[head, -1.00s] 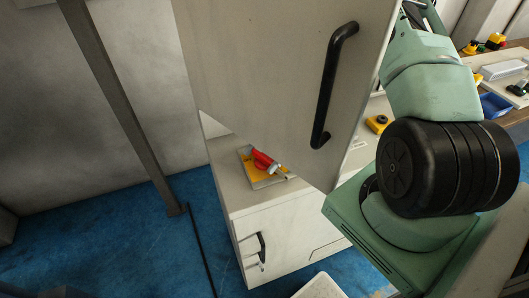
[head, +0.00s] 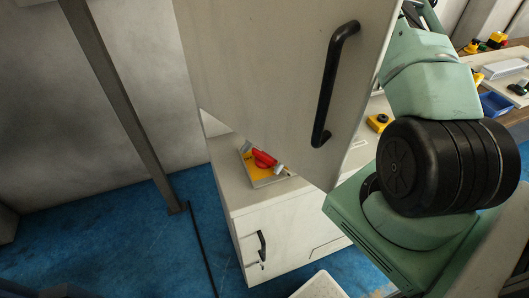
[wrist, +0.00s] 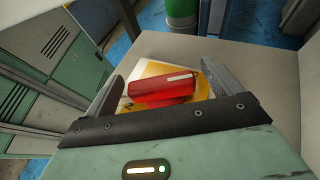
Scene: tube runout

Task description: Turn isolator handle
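The isolator's red handle (head: 263,158) sits on a yellow plate (head: 259,172) on top of a low beige cabinet. In the wrist view the red handle (wrist: 160,91), with a pale strip on it, lies crosswise over the yellow plate (wrist: 152,69). My gripper (wrist: 163,72) has its two grey fingers spread wide, one beyond each end of the handle. I see a gap on the right; contact on the left is unclear. In the head view my gripper is mostly hidden behind a large beige panel; a small pale piece shows beside the handle.
The large beige panel (head: 270,80) with a black bar handle (head: 333,85) stands in front of the isolator. The low cabinet (head: 285,240) has its own black door handle. A grey post (head: 120,105) stands left. A bench with a blue tray (head: 495,104) is at right.

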